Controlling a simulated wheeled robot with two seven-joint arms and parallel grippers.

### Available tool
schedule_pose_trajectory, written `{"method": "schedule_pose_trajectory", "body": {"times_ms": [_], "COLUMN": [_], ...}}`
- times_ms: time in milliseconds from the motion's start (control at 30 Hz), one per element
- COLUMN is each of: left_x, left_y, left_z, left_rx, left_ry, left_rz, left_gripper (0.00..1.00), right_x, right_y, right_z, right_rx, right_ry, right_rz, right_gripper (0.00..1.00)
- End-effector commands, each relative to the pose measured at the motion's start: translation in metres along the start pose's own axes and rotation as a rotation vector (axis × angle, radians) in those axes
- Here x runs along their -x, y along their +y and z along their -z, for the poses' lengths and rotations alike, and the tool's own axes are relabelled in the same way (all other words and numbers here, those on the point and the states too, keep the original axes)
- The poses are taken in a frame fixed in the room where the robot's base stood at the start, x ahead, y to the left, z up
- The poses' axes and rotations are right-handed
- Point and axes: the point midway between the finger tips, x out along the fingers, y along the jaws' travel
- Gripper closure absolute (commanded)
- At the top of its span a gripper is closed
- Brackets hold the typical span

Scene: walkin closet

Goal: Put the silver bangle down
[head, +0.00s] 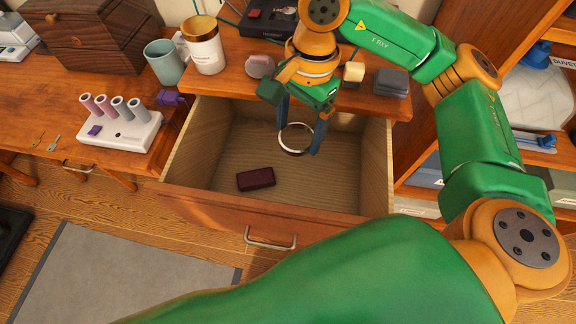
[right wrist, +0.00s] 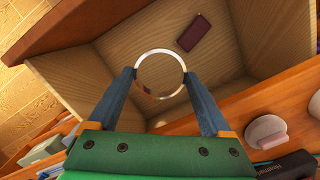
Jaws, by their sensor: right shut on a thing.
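The silver bangle (head: 296,139) is a thin ring held between the fingertips of my right gripper (head: 301,138). The gripper is shut on it, above the floor of an open wooden drawer (head: 225,145). In the right wrist view the bangle (right wrist: 160,52) shows as a whole ring between the two blue fingers (right wrist: 159,75), with the drawer floor behind it. The bangle appears clear of the drawer floor. My left gripper is not in view.
A dark red case (head: 256,179) lies on the drawer floor. The rest of that floor is bare. A rack of rollers (head: 118,132) stands at left.

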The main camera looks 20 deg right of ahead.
Motion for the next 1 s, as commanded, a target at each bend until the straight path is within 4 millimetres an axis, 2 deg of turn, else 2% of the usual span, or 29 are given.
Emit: {"method": "schedule_pose_trajectory", "body": {"times_ms": [33, 167, 400, 600, 800, 1000], "left_x": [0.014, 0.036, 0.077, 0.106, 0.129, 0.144], "left_y": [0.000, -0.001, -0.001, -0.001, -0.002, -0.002], "left_z": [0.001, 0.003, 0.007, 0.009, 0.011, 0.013], "left_rx": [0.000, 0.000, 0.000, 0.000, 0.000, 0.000], "left_ry": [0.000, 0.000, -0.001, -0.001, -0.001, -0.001], "left_rz": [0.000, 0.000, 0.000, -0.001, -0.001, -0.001], "left_gripper": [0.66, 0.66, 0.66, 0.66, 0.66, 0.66], "right_x": [0.008, 0.012, 0.018, 0.021, 0.023, 0.025], "right_y": [-0.002, -0.011, -0.027, -0.035, -0.040, -0.042], "right_z": [-0.003, -0.010, -0.028, -0.045, -0.059, -0.070], "right_rx": [-0.110, -0.519, -1.375, -2.043, -2.577, -2.951], "right_ry": [-0.003, -0.002, -0.001, 0.001, 0.004, 0.005], "right_rz": [0.012, 0.062, 0.164, 0.244, 0.308, 0.354], "right_gripper": [0.71, 0.71, 0.71, 0.71, 0.71, 0.71]}}
